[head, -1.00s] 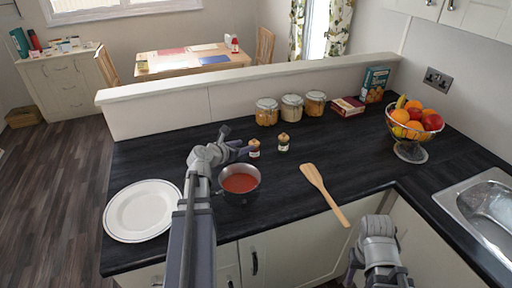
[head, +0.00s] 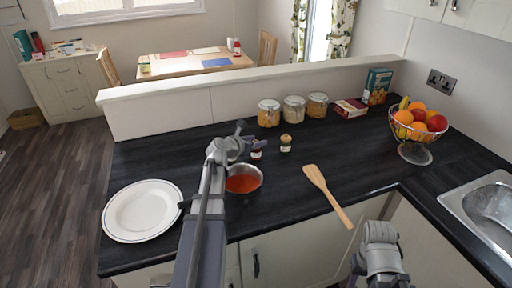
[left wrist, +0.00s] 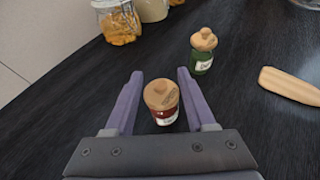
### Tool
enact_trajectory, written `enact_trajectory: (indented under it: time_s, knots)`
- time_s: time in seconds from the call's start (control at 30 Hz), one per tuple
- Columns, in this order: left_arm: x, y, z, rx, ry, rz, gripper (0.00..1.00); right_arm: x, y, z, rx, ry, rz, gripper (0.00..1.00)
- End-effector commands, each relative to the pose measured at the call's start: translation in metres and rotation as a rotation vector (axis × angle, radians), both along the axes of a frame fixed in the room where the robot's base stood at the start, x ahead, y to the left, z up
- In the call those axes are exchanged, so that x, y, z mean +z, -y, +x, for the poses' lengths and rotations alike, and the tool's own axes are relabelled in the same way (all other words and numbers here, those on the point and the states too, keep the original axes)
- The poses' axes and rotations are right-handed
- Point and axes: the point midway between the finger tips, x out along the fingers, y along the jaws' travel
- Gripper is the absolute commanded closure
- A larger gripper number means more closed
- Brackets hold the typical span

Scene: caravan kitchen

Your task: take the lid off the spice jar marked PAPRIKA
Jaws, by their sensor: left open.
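A small spice jar with a red label and round wooden lid (left wrist: 161,94) stands upright on the counter; it also shows in the head view (head: 257,154). Its lettering is too small to read surely. A second jar, with a green body and knobbed wooden lid (left wrist: 203,53), stands a little to its right, also in the head view (head: 286,143). My left gripper (left wrist: 160,74) is open, one finger on each side of the red-labelled jar in the wrist view, with visible gaps. In the head view the left gripper (head: 246,143) is just left of that jar. My right gripper is not visible.
A pan of red sauce (head: 243,184) sits close in front of the jars, partly behind my left arm. A white plate (head: 143,210) is left, a wooden spatula (head: 326,193) right. Several storage jars (head: 294,109) stand behind. A fruit bowl (head: 416,128) is at the right.

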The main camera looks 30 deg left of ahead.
Motion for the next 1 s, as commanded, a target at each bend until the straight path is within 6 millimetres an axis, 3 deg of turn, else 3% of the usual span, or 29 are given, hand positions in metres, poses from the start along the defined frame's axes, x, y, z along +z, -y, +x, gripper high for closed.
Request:
enact_trajectory:
  time_s: [0.2, 0.67, 1.0]
  knots:
    - [0.0003, 0.0001, 0.0001, 0.001, 0.000, 0.000, 0.47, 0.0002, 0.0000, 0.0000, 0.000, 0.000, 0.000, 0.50]
    - [-0.0003, 0.0003, -0.0005, -0.001, -0.002, 0.002, 0.99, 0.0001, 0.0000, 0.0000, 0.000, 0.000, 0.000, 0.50]
    - [-0.0014, 0.0008, -0.0014, -0.003, -0.005, 0.003, 1.00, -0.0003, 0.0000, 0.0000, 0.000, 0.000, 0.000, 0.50]
